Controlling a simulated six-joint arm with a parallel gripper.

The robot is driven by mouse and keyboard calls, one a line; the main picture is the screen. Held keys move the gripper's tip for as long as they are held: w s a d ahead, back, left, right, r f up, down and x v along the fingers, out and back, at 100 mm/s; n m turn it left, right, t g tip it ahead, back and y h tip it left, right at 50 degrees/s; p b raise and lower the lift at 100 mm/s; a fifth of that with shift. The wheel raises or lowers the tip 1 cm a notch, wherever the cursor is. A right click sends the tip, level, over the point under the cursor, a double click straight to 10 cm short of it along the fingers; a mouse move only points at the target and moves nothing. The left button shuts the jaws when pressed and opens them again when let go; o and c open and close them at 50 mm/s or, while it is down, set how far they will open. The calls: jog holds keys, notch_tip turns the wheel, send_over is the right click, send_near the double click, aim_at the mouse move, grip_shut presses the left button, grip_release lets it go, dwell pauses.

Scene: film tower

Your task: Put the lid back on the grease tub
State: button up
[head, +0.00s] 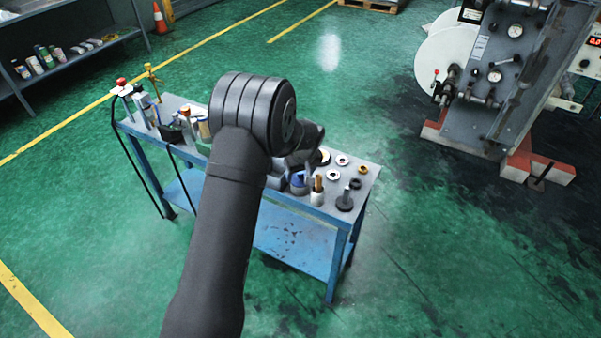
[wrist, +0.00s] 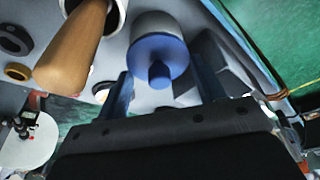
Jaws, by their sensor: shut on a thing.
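The blue lid (wrist: 158,55) with a small knob faces the camera in the wrist view. The pale grease tub (wrist: 155,23) is directly behind it. The lid looks lined up with the tub; whether it is fully seated I cannot tell. The fingers of my gripper (wrist: 163,68) stand on both sides of the lid and are shut on it. In the head view the blue lid (head: 298,188) shows on the bench, while my arm hides most of the gripper.
A wooden-handled tool (wrist: 75,50) stands close to the left of the tub. Small rings and dark parts lie at the right end of the blue bench (head: 293,240). Bottles and a clamp stand at its left end. A grey machine (head: 500,70) stands beyond.

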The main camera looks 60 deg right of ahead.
dwell(0.3)
jog(key=o, duration=1.3)
jog(key=shift+w+a, duration=0.1)
jog(key=shift+c, duration=0.3)
jog(key=shift+r, duration=0.1)
jog(key=shift+o, duration=0.3)
jog(key=shift+w+r, duration=0.1)
jog(key=shift+r, duration=1.4)
jog(key=shift+d+v, duration=0.15)
jog(key=shift+v, duration=0.8)
jog(key=shift+d+v, duration=0.15)
jog(key=shift+v, duration=0.8)
jog(key=shift+w+d, duration=0.1)
jog(key=shift+w, duration=0.1)
grip_shut()
